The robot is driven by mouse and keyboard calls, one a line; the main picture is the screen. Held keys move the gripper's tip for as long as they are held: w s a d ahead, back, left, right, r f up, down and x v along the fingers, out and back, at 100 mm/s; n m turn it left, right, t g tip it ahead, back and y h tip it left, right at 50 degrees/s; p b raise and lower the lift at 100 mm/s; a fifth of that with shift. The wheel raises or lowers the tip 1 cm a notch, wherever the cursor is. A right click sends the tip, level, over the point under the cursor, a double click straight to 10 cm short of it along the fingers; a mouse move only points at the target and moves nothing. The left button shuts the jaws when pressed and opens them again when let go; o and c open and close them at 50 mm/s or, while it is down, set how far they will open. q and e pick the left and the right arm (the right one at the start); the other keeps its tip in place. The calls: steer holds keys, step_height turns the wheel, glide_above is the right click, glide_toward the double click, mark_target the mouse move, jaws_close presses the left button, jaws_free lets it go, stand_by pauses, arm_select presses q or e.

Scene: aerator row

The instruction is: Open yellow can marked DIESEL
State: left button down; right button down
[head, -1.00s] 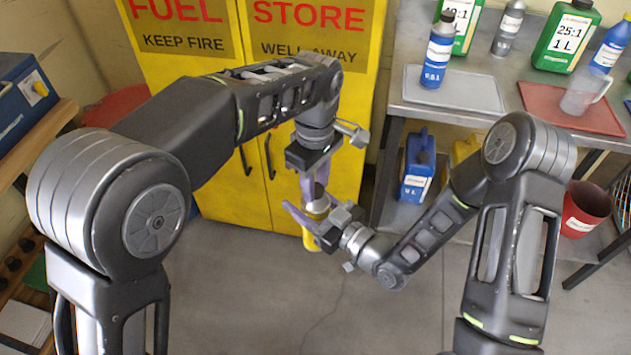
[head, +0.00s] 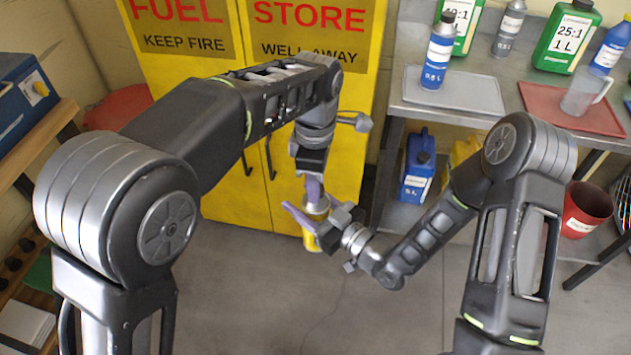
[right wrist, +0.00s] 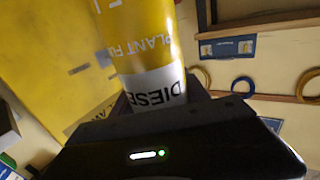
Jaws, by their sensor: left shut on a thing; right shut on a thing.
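The yellow can (head: 311,241) is held upright in front of the yellow cabinet, in the middle of the head view. Its top looks silvery. In the right wrist view the can (right wrist: 135,35) shows a white band with black letters reading "DIESE", the rest out of sight. My right gripper (head: 317,214) is shut around the can's body from the right. My left gripper (head: 314,189) comes down from above and is shut at the can's top. The cap is hidden by its fingers, so I cannot tell whether it is loose.
The yellow fuel cabinet (head: 230,190) stands behind. A metal bench (head: 465,118) at the right carries bottles, a grey mat (head: 475,97) and a red mat (head: 590,118). A blue can (head: 417,165) stands beneath it. The floor around the held can is clear.

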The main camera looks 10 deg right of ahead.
arm_select(q)
steer(key=shift+r, duration=0.2)
steer(key=shift+r, duration=0.9)
steer(key=shift+r, duration=2)
